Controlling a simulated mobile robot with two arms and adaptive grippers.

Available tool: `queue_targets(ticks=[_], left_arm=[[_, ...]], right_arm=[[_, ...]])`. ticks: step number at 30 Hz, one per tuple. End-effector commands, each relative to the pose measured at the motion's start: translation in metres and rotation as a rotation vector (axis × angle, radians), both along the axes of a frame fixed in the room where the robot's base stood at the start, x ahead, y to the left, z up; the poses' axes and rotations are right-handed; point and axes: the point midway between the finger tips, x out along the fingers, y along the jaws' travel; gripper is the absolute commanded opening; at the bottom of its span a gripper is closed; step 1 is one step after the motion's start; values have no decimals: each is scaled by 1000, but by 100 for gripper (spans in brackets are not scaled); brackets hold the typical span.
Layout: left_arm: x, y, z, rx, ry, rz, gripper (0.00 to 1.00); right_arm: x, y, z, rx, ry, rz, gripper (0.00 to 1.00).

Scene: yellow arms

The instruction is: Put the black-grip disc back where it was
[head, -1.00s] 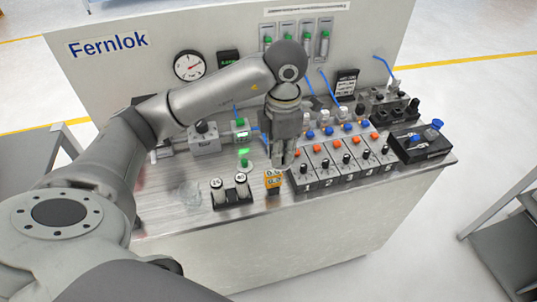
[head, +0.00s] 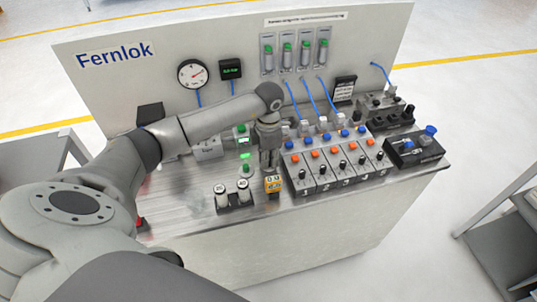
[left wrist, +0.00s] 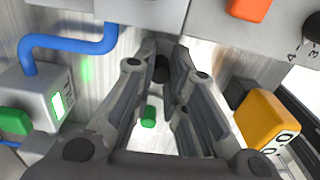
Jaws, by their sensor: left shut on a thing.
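My left gripper (head: 268,170) points down over the bench, just behind the yellow block and left of the numbered modules. It is shut on a small dark thing, which I take to be the black-grip disc. In the left wrist view its round dark grip (left wrist: 160,70) shows between the fingers of the gripper (left wrist: 162,62). The disc's lower part is hidden, and in the head view the fingers cover it. My right gripper is not in view.
Numbered modules (head: 335,165) with blue, orange and black knobs stand close right. A yellow block (head: 272,184), a black holder (head: 235,199) with two white-topped cylinders and a green-lit piece (head: 245,168) stand close by. A black box (head: 415,150) is far right.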

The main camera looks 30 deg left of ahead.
Motion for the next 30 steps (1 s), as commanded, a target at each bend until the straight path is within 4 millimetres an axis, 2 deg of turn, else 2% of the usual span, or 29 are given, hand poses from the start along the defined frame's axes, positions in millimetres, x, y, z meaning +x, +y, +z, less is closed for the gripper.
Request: queue_targets(ticks=[11,12,16,29,30], left_arm=[[0,0,-6,0,-1,0,0],[0,0,-5,0,-1,0,17],[0,0,-4,0,-1,0,34],[0,0,2,-1,-1,0,35],[1,0,5,0,-4,0,35]], right_arm=[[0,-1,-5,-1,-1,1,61],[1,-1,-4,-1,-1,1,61],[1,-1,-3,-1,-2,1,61],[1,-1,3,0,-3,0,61],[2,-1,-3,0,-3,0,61]])
